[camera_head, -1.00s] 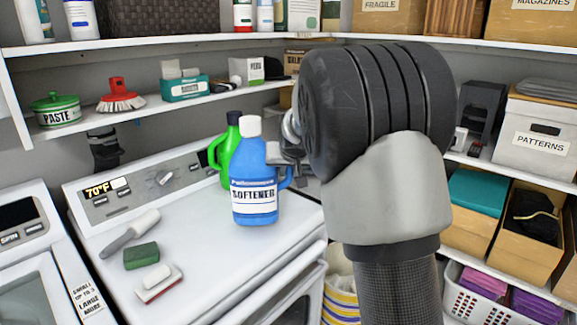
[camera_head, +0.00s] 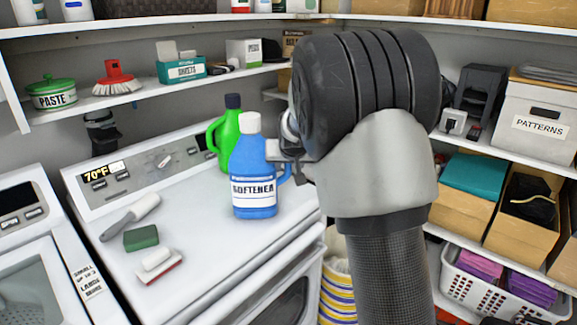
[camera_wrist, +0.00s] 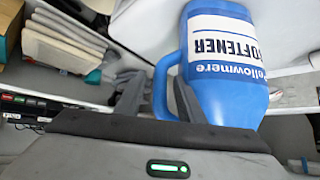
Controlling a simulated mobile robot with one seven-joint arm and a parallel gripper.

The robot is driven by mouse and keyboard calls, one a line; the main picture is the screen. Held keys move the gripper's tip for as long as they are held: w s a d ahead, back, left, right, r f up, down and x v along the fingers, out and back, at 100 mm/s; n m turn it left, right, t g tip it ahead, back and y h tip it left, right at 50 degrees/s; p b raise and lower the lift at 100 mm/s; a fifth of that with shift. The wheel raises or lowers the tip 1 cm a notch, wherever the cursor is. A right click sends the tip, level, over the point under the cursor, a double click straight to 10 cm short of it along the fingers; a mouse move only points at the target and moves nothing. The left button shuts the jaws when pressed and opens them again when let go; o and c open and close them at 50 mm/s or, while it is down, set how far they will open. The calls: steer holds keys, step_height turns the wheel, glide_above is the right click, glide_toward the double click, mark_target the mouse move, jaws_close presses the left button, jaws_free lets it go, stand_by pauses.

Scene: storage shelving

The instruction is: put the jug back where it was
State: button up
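The blue softener jug (camera_head: 254,172) is upright above or on the white top of the washer or dryer (camera_head: 205,225). I cannot tell whether its base touches the surface. My gripper (camera_head: 285,160) is at the jug's handle, on its right side. In the wrist view the jug (camera_wrist: 222,70) appears upside down, and the fingers (camera_wrist: 158,98) lie on both sides of its handle, shut on it. A green jug (camera_head: 226,135) with a dark cap stands just behind and to the left, partly hidden by the blue jug.
A grey-handled brush (camera_head: 130,218), a green sponge (camera_head: 141,238) and a white-and-red brush (camera_head: 158,264) lie at the left of the machine top. The control panel (camera_head: 130,175) runs along its back. A shelf (camera_head: 150,102) hangs above. A patterns box (camera_head: 540,127) stands on the right shelving.

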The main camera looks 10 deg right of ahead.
steer(key=shift+a+r, duration=0.1)
steer(key=shift+a, duration=0.05)
steer(key=shift+s+r, duration=0.1)
steer(key=shift+r, duration=0.1)
steer(key=s+a+r+g+y, duration=0.1)
steer(key=s+r, duration=0.4)
steer(key=s, duration=0.6)
steer(key=s+r, duration=0.5)
steer(key=s, duration=0.6)
steer(key=s+a+f+n+g, duration=0.1)
steer(key=s+f, duration=0.1)
steer(key=s, duration=0.8)
steer(key=s+a+f+n+g, duration=0.1)
steer(key=s+f, duration=0.1)
steer(key=s, duration=0.8)
steer(key=shift+f, duration=0.2)
step_height(320, 180, up, 7)
steer(key=p, duration=0.6)
steer(key=shift+f+p, duration=0.2)
steer(key=shift+p, duration=0.15)
